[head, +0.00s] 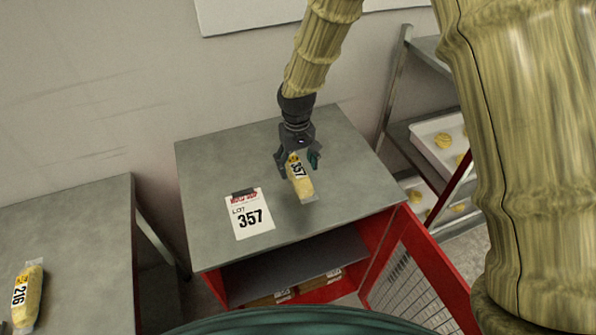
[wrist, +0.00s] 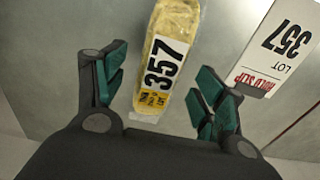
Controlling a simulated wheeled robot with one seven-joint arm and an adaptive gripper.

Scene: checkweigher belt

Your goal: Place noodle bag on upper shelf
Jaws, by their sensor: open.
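A yellow noodle bag (head: 303,187) with a white label reading 357 lies on the grey top of the red cabinet (head: 208,195). My gripper (head: 298,165) is open above the label end of this bag. In the wrist view the bag (wrist: 177,30) lies between the two teal-padded fingers, with a gap on each side. Its far end runs out of the picture at the top. A second noodle bag (head: 27,297), labelled 216, lies on the grey table at the lower left. A metal rack (head: 400,95) with shelves stands at the right, partly hidden by my arm.
A hold slip (head: 249,213) reading LOT 357 lies left of the bag on the cabinet top. The cabinet's red mesh door (head: 418,275) stands open, showing boxes (head: 318,281) below an inner shelf. White trays (head: 437,145) with yellow items occupy the rack.

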